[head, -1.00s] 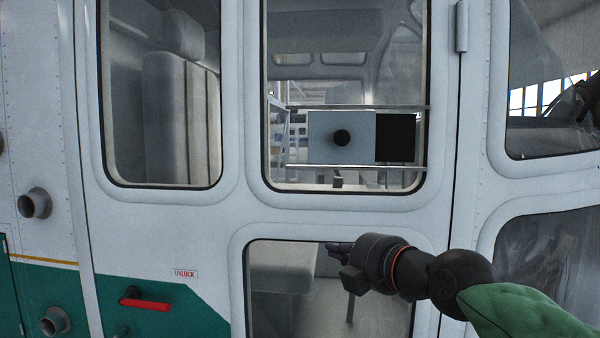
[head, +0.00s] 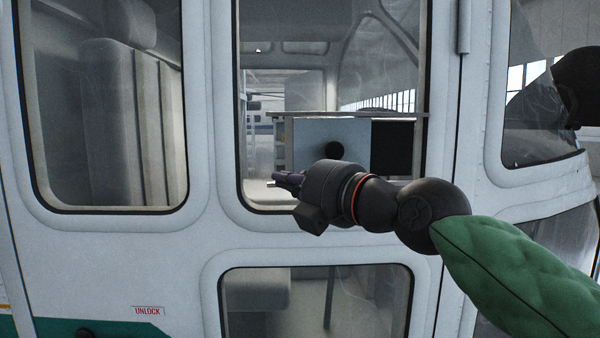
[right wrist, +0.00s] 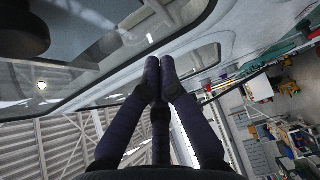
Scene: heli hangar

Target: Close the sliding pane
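The sliding pane (head: 310,135) is a pale blue panel with a round black knob (head: 334,150), set between rails in the upper door window. A black rectangle (head: 396,146) shows directly right of the pane. My right gripper (head: 284,181) is in front of the window, left of and below the knob, pointing left. It hides the pane's lower part and most of the lower rail. In the right wrist view its fingers (right wrist: 160,75) are together with nothing between them. A dark round shape at that view's upper left looks like the knob (right wrist: 20,30). My left gripper is not in view.
The white helicopter door (head: 205,150) surrounds the window. A lower window (head: 300,300) is beneath it, and another window (head: 110,110) is to the left. The upper rail (head: 330,114) crosses above the pane. A dark object (head: 580,85) is at the right edge.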

